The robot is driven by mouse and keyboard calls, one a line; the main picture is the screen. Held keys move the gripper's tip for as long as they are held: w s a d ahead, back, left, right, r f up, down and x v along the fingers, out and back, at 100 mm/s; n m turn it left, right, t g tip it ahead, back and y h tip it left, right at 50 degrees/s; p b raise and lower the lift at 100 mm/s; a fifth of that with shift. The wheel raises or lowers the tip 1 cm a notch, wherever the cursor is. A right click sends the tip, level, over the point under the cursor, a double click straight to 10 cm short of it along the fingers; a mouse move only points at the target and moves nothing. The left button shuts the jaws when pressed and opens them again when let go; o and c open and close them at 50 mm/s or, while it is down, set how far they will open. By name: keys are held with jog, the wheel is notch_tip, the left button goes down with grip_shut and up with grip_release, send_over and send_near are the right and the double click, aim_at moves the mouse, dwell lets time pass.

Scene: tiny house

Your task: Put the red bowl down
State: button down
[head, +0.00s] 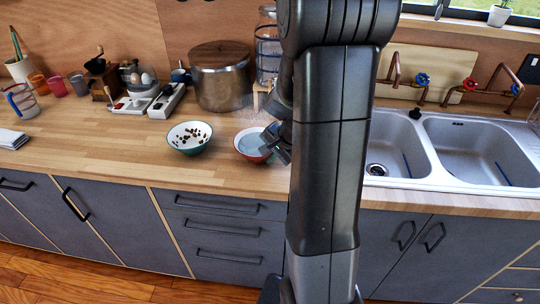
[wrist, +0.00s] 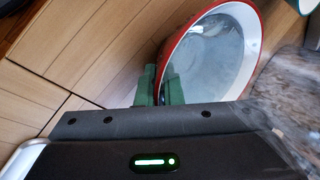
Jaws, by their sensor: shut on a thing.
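The red bowl (head: 247,144) is at the counter, left of my arm in the head view. Its outside is red and its inside is pale. In the wrist view the bowl (wrist: 215,58) shows its red rim and whitish inside, tilted in the picture. My gripper (head: 277,143) is at the bowl's right side. In the wrist view its green fingers (wrist: 160,82) are shut on the bowl's wall, one finger inside and one outside. I cannot tell whether the bowl's base touches the counter. My arm hides what lies right behind it.
A teal bowl (head: 190,147) with dark bits in it stands just left of the red bowl. A large pot (head: 221,85), a scale (head: 166,101) and a glass dispenser (head: 267,50) stand behind. The double sink (head: 470,150) is to the right. The wooden counter (head: 90,150) is clear at front left.

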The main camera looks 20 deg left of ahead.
jog(key=shift+f, duration=0.15)
jog(key=c, duration=1.8)
grip_release()
jog(key=shift+c, duration=0.2)
jog(key=shift+r, duration=0.2)
jog(key=shift+d+r, duration=0.1)
jog(key=shift+r, duration=0.15)
jog(key=v, duration=1.1)
jog(key=shift+d+r, duration=0.15)
jog(key=shift+d, duration=0.05)
jog(key=shift+s, duration=0.15)
jog(key=x, duration=1.2)
jog(key=shift+a, duration=0.1)
